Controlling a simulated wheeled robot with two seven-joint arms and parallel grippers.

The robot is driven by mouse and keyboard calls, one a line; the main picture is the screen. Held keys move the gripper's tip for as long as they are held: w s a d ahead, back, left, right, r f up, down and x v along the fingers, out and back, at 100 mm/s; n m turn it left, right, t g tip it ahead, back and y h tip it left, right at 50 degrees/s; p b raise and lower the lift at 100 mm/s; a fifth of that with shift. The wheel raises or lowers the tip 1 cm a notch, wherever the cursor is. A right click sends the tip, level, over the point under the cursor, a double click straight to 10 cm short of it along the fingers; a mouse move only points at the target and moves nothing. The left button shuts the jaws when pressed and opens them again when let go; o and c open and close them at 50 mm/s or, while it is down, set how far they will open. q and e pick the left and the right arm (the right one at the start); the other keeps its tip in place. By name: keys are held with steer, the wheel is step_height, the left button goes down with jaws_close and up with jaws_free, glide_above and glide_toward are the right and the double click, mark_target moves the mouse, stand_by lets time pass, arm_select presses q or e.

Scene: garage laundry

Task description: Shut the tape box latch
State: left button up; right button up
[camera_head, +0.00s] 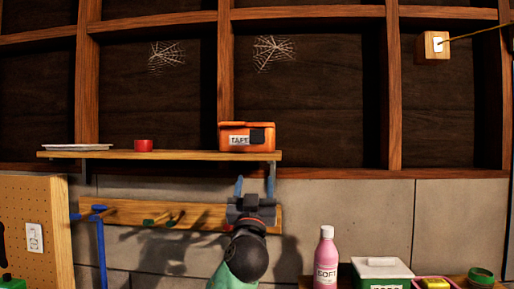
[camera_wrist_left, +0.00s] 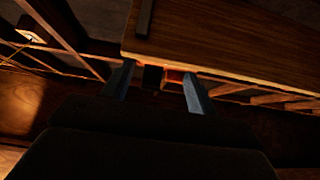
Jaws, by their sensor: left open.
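The orange tape box (camera_head: 232,140) with a white TAPE label sits on the wooden wall shelf. Its black latch (camera_head: 257,136) is on the front right of the box; I cannot tell its exact position. My left gripper (camera_head: 255,184) is below the shelf's front edge, under the right part of the box, fingers pointing up. It is open and empty, apart from the box. In the left wrist view its fingers (camera_wrist_left: 158,88) stand apart, with a sliver of orange box (camera_wrist_left: 175,76) and a dark patch between them, mostly hidden by the shelf. My right gripper is not in view.
A pink bottle (camera_head: 326,260) and a green box (camera_head: 381,275) stand lower right. Space in front of the tape box looks clear.

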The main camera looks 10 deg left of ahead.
arm_select(q)
steer(key=t, duration=0.1)
glide_toward(257, 142)
steer(key=x, duration=0.3)
steer(key=shift+p+x, duration=1.1)
steer(key=shift+x, duration=0.1)
steer(key=p+x, duration=0.2)
steer(key=x, duration=0.1)
steer(key=shift+w+r, duration=0.1)
steer(key=shift+w, duration=0.05)
steer(key=shift+p+x, duration=0.65)
steer(key=shift+x, duration=0.15)
steer(key=shift+w, duration=0.1)
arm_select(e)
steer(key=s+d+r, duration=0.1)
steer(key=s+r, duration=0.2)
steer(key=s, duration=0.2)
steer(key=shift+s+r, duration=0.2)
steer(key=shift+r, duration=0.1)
arm_select(q)
steer(key=c, duration=1)
